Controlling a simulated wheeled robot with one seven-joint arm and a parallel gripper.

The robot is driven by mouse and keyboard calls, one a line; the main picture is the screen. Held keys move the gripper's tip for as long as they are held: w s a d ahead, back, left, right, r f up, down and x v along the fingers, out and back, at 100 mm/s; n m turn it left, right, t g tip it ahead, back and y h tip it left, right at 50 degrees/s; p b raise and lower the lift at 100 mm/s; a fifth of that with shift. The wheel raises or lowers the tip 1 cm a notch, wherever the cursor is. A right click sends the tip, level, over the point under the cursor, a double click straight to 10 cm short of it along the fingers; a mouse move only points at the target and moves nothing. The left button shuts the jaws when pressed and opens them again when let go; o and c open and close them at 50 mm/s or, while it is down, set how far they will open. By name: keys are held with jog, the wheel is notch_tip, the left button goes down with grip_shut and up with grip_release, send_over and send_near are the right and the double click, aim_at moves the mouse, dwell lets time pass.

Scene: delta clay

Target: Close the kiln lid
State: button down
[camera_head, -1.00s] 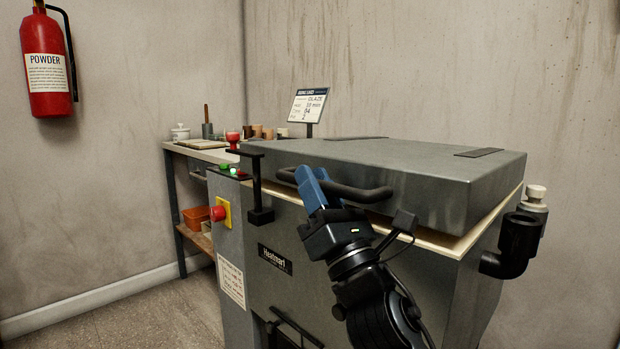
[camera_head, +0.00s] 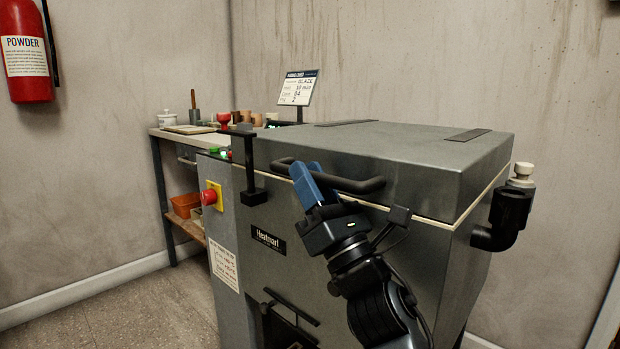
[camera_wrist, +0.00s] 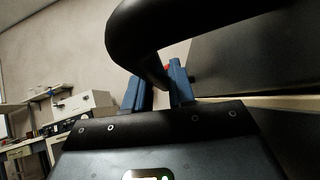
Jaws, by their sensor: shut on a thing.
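The grey kiln lid (camera_head: 400,150) lies almost level on the kiln body (camera_head: 340,255), with a thin, even pale strip showing between them. The black lid handle (camera_head: 362,185) runs along the lid's front edge. My gripper (camera_head: 308,180) has blue fingers and is at the left part of this handle, shut on it. In the wrist view the handle (camera_wrist: 150,50) curves down between the two blue fingers of my gripper (camera_wrist: 158,85). The part of the handle behind the fingers is hidden.
A black upright bracket (camera_head: 250,170) stands at the kiln's front left, near the handle. A red button (camera_head: 208,197) is on the kiln's left side. A black elbow pipe (camera_head: 503,217) sticks out at the right. A workbench (camera_head: 165,160) stands behind at the left.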

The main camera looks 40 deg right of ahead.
jog(key=c, duration=1.3)
grip_release()
jog(key=shift+w+f, duration=0.15)
jog(key=shift+f, duration=0.3)
jog(key=shift+o, duration=1.1)
jog(key=shift+r, duration=0.2)
jog(key=b+v, duration=0.1)
jog(key=v, duration=0.7)
jog(key=shift+b, duration=0.4)
